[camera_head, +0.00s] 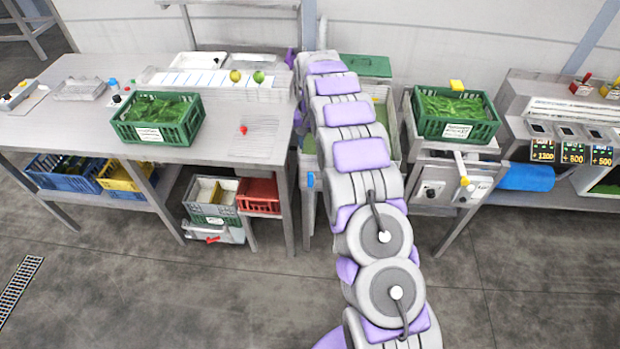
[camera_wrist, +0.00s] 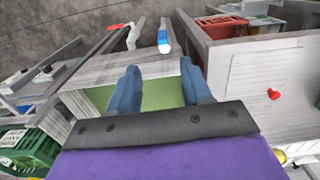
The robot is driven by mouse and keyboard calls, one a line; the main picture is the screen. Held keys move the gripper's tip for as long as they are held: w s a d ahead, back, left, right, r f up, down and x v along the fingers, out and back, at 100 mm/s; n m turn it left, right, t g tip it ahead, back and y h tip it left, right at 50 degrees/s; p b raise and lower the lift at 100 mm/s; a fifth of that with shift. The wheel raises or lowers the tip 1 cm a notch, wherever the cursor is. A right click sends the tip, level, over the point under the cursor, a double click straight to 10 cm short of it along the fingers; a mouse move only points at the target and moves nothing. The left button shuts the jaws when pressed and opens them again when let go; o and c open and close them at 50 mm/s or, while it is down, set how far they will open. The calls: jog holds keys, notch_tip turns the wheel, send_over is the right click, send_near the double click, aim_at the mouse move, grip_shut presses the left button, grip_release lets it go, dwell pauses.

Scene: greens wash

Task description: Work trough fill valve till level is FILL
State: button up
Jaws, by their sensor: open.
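The trough (camera_wrist: 85,72) is a pale box with a green inside, below my gripper in the wrist view. In the head view its right side (camera_head: 395,150) shows beside my arm, which covers much of it. A pale handle with a blue end (camera_wrist: 164,44) stands at the trough's front edge; its blue end also shows in the head view (camera_head: 311,180). A lever with a red tip (camera_wrist: 117,27) is to its left in the wrist view. My gripper (camera_wrist: 162,78) is open and empty above the trough, apart from both handles. I see no readable level mark.
A table (camera_head: 70,125) with a green crate of leaves (camera_head: 158,120) stands left of the trough. Another green crate (camera_head: 456,117) and a yellow-tipped lever (camera_head: 462,170) are to the right. A red knob (camera_wrist: 273,94) lies on the left table. The floor in front is clear.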

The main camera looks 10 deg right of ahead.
aim_at(310, 186)
jog(key=f, duration=0.7)
jog(key=w+f+b, duration=0.1)
jog(key=f, duration=0.5)
jog(key=w+f+b, duration=0.1)
jog(key=f, duration=0.6)
jog(key=shift+d+f, duration=0.2)
jog(key=shift+f, duration=0.15)
grip_shut()
